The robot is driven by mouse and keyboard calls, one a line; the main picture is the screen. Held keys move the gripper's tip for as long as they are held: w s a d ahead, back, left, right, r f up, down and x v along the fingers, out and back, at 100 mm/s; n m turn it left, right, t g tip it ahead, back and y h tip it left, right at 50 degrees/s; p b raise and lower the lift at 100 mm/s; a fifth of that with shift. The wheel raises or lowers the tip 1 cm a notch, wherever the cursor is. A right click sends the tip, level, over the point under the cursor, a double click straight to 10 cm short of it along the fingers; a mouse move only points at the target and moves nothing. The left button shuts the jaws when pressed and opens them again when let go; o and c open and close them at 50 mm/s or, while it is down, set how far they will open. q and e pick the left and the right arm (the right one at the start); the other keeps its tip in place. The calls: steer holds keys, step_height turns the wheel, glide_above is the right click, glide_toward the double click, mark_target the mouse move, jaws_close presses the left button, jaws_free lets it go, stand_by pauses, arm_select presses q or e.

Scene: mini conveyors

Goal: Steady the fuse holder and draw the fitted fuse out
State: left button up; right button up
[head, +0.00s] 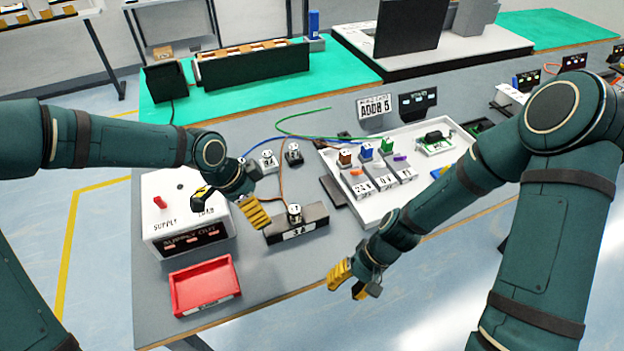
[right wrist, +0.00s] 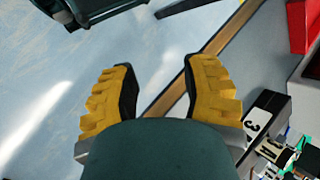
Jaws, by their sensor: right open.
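The fuse holder (head: 312,222) is a dark block with a white "3A" label on its front, on the grey table. The fitted fuse (head: 294,213), a small pale-topped piece, stands upright on it. The holder shows partly at the right of the right wrist view (right wrist: 268,104). My left gripper (head: 230,206) is just left of the holder, its fingers spread with nothing visible between them. My right gripper (head: 352,282) is open and empty, in front and right of the holder, beyond the table's front edge. Its fingers are wide apart in the right wrist view (right wrist: 165,95).
A white supply box (head: 180,212) and a red tray (head: 203,285) are left of the holder. Behind it are small pieces (head: 268,160) with thin wires. A white tray (head: 385,209) with labelled blocks lies to the right. The table front between the red tray and right gripper is clear.

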mark_target(279, 223)
steer(key=w+r+n, duration=0.1)
steer(key=r, duration=0.1)
steer(key=w+a+r+n+g+y, duration=0.1)
steer(key=r+n, duration=0.1)
steer(key=w+a+r+n+y, duration=0.1)
steer(key=w+r, duration=0.1)
steer(key=shift+r+n, duration=0.25)
steer(key=shift+n, duration=0.05)
arm_select(q)
steer(key=shift+d+f, duration=0.2)
steer(key=shift+f, duration=0.35)
steer(key=x, duration=1.2)
steer(key=shift+w+f, duration=0.15)
steer(key=shift+f, duration=0.2)
arm_select(e)
steer(key=w+a+r+n+h, duration=0.1)
steer(key=w+a+r+n, duration=0.1)
steer(key=w+r+n, duration=0.2)
steer(key=w+a+r+n+t+h, duration=0.1)
steer(key=w+r+n, duration=0.3)
steer(key=w+n, duration=0.7)
steer(key=n, duration=0.4)
steer(key=shift+a+r+h, duration=0.3)
steer(key=shift+a+r, duration=0.1)
arm_select(q)
steer(key=c, duration=1.4)
arm_select(e)
steer(key=shift+f, duration=0.1)
